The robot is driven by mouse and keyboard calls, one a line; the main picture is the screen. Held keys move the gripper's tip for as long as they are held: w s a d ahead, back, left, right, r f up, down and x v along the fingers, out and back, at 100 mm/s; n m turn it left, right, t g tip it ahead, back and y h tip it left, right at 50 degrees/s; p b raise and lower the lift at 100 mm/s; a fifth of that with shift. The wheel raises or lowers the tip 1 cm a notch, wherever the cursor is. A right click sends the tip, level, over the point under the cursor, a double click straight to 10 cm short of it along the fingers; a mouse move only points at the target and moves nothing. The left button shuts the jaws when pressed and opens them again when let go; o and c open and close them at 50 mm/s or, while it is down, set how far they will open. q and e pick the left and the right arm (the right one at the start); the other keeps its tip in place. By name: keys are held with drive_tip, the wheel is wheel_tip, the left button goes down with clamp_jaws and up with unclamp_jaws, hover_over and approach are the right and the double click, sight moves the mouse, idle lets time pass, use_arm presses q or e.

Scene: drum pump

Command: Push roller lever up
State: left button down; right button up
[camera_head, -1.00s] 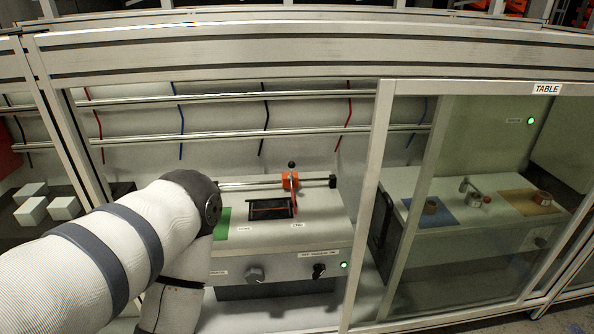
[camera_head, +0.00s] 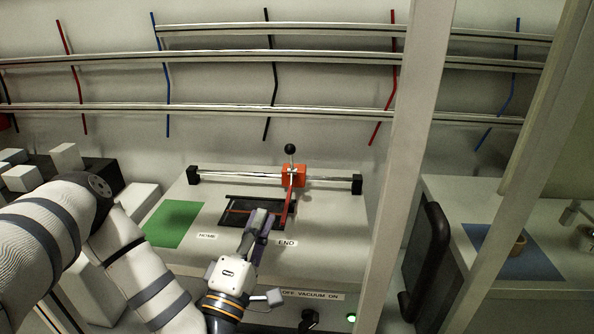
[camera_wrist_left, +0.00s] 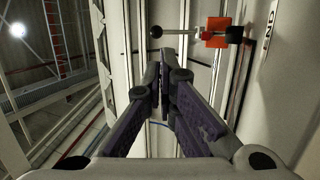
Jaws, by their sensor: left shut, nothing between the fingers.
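The roller lever has a black ball knob (camera_head: 290,149) on a thin stem above an orange block (camera_head: 292,176). The block sits on a horizontal rod, and a red arm (camera_head: 286,209) slopes down from it. My left gripper (camera_head: 262,214) is shut and empty over the black recess (camera_head: 236,214), just left of and below the red arm. I cannot tell if it touches the arm. In the left wrist view the knob (camera_wrist_left: 156,31) and orange block (camera_wrist_left: 217,40) lie beyond the shut fingertips (camera_wrist_left: 166,54). My right gripper is not in view.
A green pad (camera_head: 173,223) lies left of the recess. A frame post (camera_head: 407,150) stands to the right. Several white blocks (camera_head: 66,157) stand at left. Metal rails cross behind.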

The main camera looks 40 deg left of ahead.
use_arm(q)
drive_tip(key=shift+w+r, duration=0.1)
drive_tip(key=shift+r, duration=0.05)
drive_tip(key=shift+d, duration=0.1)
drive_tip(key=shift+r, duration=0.1)
drive_tip(key=b, duration=0.1)
approach(291, 158)
drive_tip(key=w+a+r, duration=0.1)
drive_tip(key=w+r, duration=0.3)
drive_tip(key=w, duration=0.1)
drive_tip(key=shift+s+a+r, duration=0.1)
drive_tip(key=shift+s+a, duration=0.1)
